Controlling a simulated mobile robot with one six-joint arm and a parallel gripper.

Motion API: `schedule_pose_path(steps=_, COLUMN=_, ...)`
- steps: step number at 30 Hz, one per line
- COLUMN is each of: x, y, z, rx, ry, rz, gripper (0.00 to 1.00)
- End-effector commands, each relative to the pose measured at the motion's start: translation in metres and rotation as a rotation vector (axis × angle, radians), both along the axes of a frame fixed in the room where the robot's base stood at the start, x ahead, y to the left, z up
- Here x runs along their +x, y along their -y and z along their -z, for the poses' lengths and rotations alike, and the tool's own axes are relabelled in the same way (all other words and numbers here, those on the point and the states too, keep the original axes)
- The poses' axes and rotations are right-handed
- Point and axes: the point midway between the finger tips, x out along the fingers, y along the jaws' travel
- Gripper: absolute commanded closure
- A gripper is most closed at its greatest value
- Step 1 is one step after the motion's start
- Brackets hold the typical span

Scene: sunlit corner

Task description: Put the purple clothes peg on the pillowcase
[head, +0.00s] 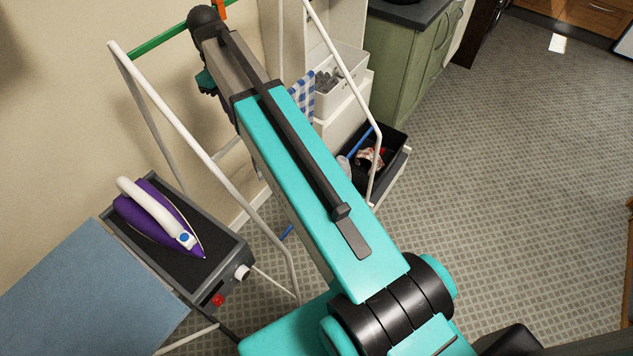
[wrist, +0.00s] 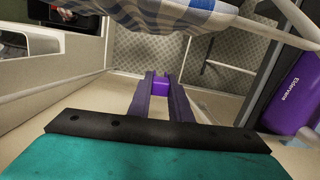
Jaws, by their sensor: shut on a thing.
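My gripper (wrist: 160,88) is shut on the purple clothes peg (wrist: 161,82), which shows between its two fingers in the wrist view. A blue-and-white checked cloth (wrist: 190,18), likely the pillowcase, crosses the top of the wrist view, apart from the peg. In the head view the cloth (head: 303,98) hangs behind my arm, and only part of it shows. The peg and the fingers cannot be made out in the head view.
A white-framed airer (head: 190,130) with a green rail (head: 158,43) surrounds my arm. A purple iron (head: 150,215) rests on the ironing board's end tray (head: 225,262). A dark crate (head: 392,160) and a white bin (head: 347,70) stand beyond. The floor at right is clear.

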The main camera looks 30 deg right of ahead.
Motion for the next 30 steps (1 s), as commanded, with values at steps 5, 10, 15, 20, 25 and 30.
schedule_pose_path(steps=5, x=0.000, y=0.000, z=-0.011, rx=0.000, ry=0.000, rz=0.000, gripper=1.00)
schedule_pose_path(steps=10, x=0.000, y=0.000, z=-0.024, rx=0.000, ry=0.000, rz=0.000, gripper=1.00)
schedule_pose_path(steps=15, x=0.000, y=0.000, z=-0.039, rx=0.000, ry=0.000, rz=0.000, gripper=1.00)
schedule_pose_path(steps=20, x=0.000, y=0.000, z=-0.054, rx=0.000, ry=0.000, rz=0.000, gripper=1.00)
schedule_pose_path(steps=25, x=0.000, y=0.000, z=-0.069, rx=0.000, ry=0.000, rz=0.000, gripper=1.00)
schedule_pose_path(steps=30, x=0.000, y=0.000, z=-0.079, rx=0.000, ry=0.000, rz=0.000, gripper=1.00)
